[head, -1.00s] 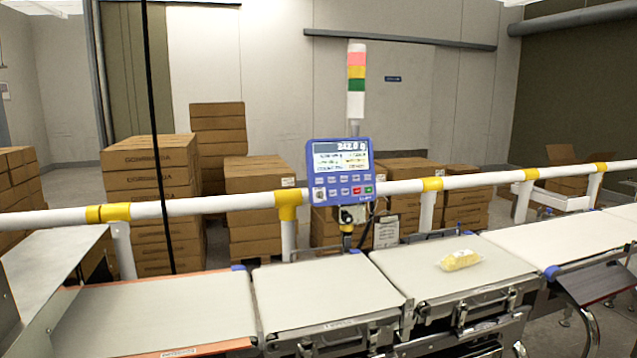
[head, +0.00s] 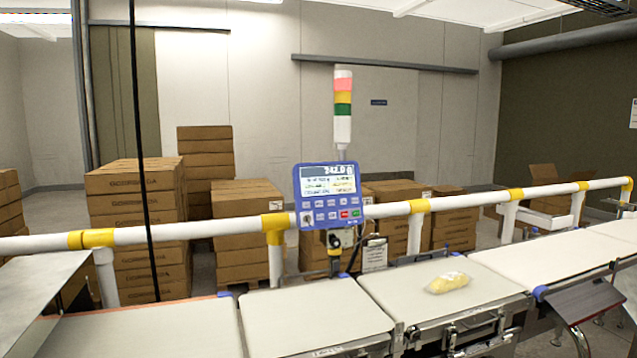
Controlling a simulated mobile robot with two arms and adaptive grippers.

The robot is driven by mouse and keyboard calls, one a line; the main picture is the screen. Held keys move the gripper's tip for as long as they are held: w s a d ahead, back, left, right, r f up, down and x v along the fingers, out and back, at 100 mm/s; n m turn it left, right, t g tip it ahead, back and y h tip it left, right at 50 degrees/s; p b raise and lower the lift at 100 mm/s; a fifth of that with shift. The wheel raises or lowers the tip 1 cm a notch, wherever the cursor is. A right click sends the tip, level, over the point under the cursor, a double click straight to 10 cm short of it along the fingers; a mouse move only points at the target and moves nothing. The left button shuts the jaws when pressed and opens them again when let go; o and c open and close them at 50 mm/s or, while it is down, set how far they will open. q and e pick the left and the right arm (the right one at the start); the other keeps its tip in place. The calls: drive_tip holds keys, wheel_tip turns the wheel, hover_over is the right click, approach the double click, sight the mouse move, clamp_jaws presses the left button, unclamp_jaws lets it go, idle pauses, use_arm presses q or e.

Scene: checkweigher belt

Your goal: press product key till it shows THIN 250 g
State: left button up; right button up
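The blue checkweigher control panel (head: 326,195) stands in the middle of the head view, upright behind the belts. Its screen (head: 328,180) shows a large reading that looks like 242.0 g, with smaller lines below that are too small to read. Under the screen are rows of small blue keys (head: 326,209), with a red key (head: 344,214) and a green key (head: 354,213) at the lower right. The key labels cannot be read. Neither of my grippers shows.
A bag of yellow product (head: 448,283) lies on the right weighing belt (head: 400,288). A white and yellow rail (head: 380,210) runs across behind the belts. A signal tower (head: 343,108) rises above the panel. Stacked cartons (head: 135,220) stand behind the rail.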

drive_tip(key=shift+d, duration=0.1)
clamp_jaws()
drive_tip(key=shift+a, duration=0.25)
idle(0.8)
